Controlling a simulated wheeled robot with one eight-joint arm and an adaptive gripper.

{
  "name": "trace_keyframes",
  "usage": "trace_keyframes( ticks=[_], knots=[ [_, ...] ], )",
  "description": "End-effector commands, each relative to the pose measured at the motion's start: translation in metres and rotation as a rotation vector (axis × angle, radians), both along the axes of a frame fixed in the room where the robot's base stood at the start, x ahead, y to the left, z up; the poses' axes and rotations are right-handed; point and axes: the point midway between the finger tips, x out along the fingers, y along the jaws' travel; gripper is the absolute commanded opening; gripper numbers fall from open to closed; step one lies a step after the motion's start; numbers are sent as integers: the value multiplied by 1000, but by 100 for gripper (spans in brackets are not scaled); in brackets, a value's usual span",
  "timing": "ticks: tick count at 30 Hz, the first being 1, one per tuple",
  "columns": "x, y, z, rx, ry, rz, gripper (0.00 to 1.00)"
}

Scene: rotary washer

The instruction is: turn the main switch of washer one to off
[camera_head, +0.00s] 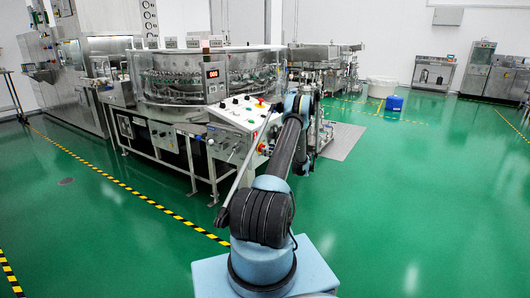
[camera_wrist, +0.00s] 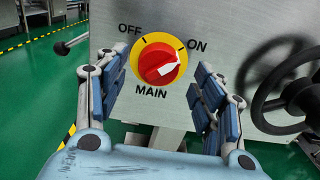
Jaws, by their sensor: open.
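The main switch (camera_wrist: 157,63) is a red rotary knob on a yellow disc, on a grey metal panel (camera_wrist: 112,32) in the wrist view. The panel reads OFF at upper left, ON at upper right and MAIN below. The white mark on the knob points to the upper right, toward ON. My gripper (camera_wrist: 158,88) is open, with one blue-padded finger on each side of the knob in the picture. Nothing is between the fingers that I can see touching them. In the head view, washer one (camera_head: 205,85) appears to be the large round machine; my arm reaches toward its control panel (camera_head: 240,112).
A black handwheel (camera_wrist: 285,88) is right of the switch, near my right finger. A lever with a dark knob (camera_wrist: 62,47) sticks out at left. A blue canister (camera_head: 394,103) and white bin (camera_head: 381,87) stand farther back. The green floor at right is open.

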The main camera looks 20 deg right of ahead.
Motion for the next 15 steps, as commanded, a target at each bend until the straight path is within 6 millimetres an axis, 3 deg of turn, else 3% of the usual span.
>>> trace_keyframes(
  ticks=[6, 15],
  knots=[
    [19, 15, 0, 0, 0, 1, 62],
    [23, 18, 0, 0, 0, 0, 62]
  ],
)
